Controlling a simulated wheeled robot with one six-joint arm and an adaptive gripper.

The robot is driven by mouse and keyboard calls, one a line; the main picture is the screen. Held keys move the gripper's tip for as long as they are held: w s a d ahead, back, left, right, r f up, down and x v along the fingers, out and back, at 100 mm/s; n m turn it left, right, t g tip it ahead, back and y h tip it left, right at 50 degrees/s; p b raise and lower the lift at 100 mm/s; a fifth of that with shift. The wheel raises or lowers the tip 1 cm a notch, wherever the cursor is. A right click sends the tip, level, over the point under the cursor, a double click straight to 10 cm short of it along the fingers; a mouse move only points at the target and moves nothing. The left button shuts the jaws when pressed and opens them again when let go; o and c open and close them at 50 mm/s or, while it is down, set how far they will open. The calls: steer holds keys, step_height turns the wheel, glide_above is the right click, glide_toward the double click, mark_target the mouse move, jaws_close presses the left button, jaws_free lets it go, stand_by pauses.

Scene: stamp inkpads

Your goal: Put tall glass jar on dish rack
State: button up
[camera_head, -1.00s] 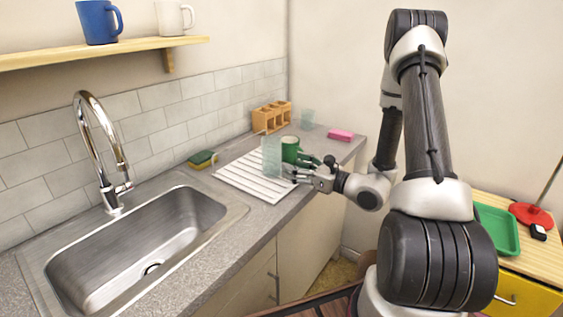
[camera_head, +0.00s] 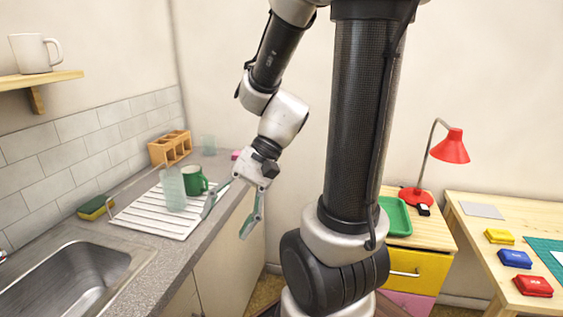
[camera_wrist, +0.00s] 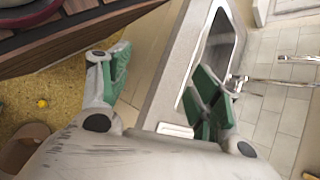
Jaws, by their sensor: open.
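The tall glass jar (camera_head: 172,188), pale green and see-through, stands upright on the white slatted dish rack (camera_head: 150,222) on the counter. A green mug (camera_head: 195,178) stands right beside it, partly behind it. My gripper (camera_head: 231,217) is open and empty, pointing down near the counter's front edge, to the right of the rack and apart from the jar. In the wrist view my gripper's green-padded fingers (camera_wrist: 160,88) are spread wide with nothing between them. The jar cannot be made out in the wrist view.
A sponge (camera_head: 96,207) lies left of the rack, by the sink (camera_head: 75,275). A wooden holder (camera_head: 170,147) and a smaller clear glass (camera_head: 208,144) stand at the back. On the right are a green tray (camera_head: 396,217), a red lamp (camera_head: 450,147) and several coloured inkpads (camera_head: 515,259).

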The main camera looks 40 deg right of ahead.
steer(key=s+d+r+n+t+h, duration=0.1)
steer(key=d+r+n+t+h, duration=0.4)
steer(key=d, duration=0.7)
step_height(320, 180, up, 4)
steer(key=n+h, duration=0.2)
steer(key=h, duration=0.1)
steer(key=shift+s+d+f+h, duration=0.15)
steer(key=shift+d+f+h, duration=0.1)
steer(key=shift+d+h, duration=0.05)
